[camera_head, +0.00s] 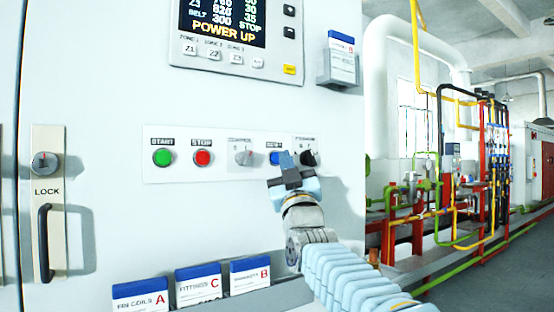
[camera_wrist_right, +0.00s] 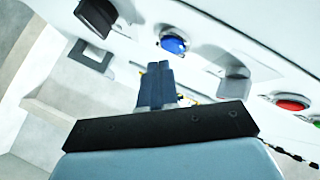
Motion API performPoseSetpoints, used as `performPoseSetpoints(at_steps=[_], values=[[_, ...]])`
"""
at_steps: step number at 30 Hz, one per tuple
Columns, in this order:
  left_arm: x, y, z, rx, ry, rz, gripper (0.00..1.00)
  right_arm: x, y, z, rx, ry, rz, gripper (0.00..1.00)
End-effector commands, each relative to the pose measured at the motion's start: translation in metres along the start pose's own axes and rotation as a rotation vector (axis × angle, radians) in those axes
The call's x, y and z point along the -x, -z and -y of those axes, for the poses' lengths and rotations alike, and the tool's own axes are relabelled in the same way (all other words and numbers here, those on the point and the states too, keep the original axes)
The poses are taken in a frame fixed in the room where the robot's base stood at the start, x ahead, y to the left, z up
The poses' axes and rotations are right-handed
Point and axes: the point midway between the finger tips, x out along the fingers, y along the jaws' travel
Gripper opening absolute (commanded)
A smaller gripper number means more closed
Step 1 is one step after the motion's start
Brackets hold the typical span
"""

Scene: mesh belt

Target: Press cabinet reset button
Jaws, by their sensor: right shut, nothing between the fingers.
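In the right wrist view the shut fingers (camera_wrist_right: 159,70) point toward the blue button (camera_wrist_right: 173,44), which shows just beyond the tips. A gap seems to show between tips and button there; I cannot tell contact for sure. My left gripper is not in view.
The strip also has a green START button (camera_head: 163,157), a red STOP button (camera_head: 203,157), a grey selector (camera_head: 243,156) and a black knob (camera_head: 308,157). A display panel (camera_head: 235,35) is above. Labelled binders (camera_head: 195,285) stand below. A LOCK plate with handle (camera_head: 46,240) is at left.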

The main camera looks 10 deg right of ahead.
Motion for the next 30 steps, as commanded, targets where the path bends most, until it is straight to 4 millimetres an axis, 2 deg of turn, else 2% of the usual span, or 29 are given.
performPoseSetpoints(at_steps=[30], values=[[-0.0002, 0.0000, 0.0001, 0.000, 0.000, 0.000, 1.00, -0.0067, -0.0046, 0.0047, 0.000, 0.000, 0.000, 0.00]])
